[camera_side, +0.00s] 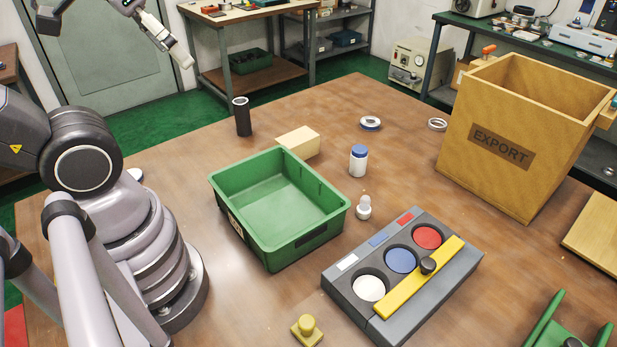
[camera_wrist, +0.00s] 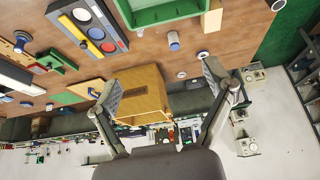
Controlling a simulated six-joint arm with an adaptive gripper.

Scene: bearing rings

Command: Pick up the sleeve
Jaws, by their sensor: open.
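The sleeve, which I take to be the upright black tube with a pale rim (camera_side: 242,116), stands on the table behind the green bin in the side view. A round-ended piece at the top right edge of the wrist view may be the same tube, but it is cut off. My gripper (camera_wrist: 161,85) is open and empty, its two fingers spread wide in the wrist view. In the side view its end shows at the top left, high above the table and apart from the tube.
A green bin (camera_side: 223,200), a cream block (camera_side: 299,141), a blue-capped bottle (camera_side: 358,162) and two rings (camera_side: 370,123) (camera_side: 437,125) stand near. A grey tray (camera_side: 345,284) and an EXPORT box (camera_side: 500,148) lie right. Table around the tube's back is clear.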

